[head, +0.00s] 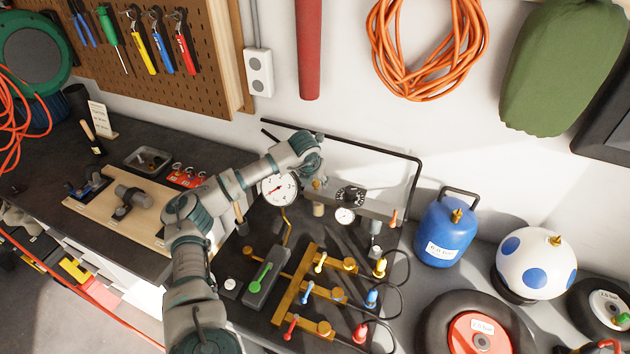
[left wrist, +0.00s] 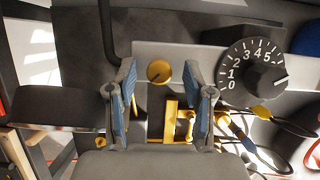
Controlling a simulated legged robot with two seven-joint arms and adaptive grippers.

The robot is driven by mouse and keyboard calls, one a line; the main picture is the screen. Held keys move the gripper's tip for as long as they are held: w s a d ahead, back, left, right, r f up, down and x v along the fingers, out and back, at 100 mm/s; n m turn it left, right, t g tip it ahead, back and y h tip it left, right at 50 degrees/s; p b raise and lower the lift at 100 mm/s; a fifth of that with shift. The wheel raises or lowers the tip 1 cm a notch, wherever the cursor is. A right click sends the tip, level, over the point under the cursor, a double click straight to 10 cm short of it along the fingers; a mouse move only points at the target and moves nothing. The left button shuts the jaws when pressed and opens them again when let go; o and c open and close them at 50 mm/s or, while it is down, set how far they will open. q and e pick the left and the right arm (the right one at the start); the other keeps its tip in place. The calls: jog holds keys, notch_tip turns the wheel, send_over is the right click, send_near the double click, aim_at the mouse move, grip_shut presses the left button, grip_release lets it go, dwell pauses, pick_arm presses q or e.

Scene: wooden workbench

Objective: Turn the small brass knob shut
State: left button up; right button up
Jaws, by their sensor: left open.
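The small brass knob (left wrist: 158,72) is round, with a dark mark on its face, and sits on a light grey panel (left wrist: 185,55) in the left wrist view. My left gripper (left wrist: 161,84) is open. Its two blue-padded fingers frame the knob in that view, one to each side, with visible gaps; I cannot tell the depth left between them. In the head view my left gripper (head: 316,178) reaches in front of the panel (head: 385,170), left of the black dial, and I cannot make out the knob clearly. My right gripper is in neither view.
A black numbered dial (left wrist: 265,72) is right of the knob; it also shows in the head view (head: 350,195). A large white gauge (head: 278,188) is close by my arm. Brass pipes (head: 312,290) with coloured levers lie below. A blue tank (head: 448,232) stands to the right.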

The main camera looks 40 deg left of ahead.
pick_arm(q)
jog(key=c, duration=1)
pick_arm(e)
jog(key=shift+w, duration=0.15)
pick_arm(q)
jog(key=shift+n, duration=0.3)
jog(key=n+y, duration=0.1)
jog(key=n, duration=0.2)
jog(key=n+g+y+p, duration=0.1)
jog(key=n, duration=0.1)
jog(key=shift+w+d+n, duration=0.1)
jog(key=shift+n, duration=0.3)
jog(key=shift+n+g, duration=0.5)
jog(key=shift+n, duration=0.5)
jog(key=shift+n+y, duration=0.3)
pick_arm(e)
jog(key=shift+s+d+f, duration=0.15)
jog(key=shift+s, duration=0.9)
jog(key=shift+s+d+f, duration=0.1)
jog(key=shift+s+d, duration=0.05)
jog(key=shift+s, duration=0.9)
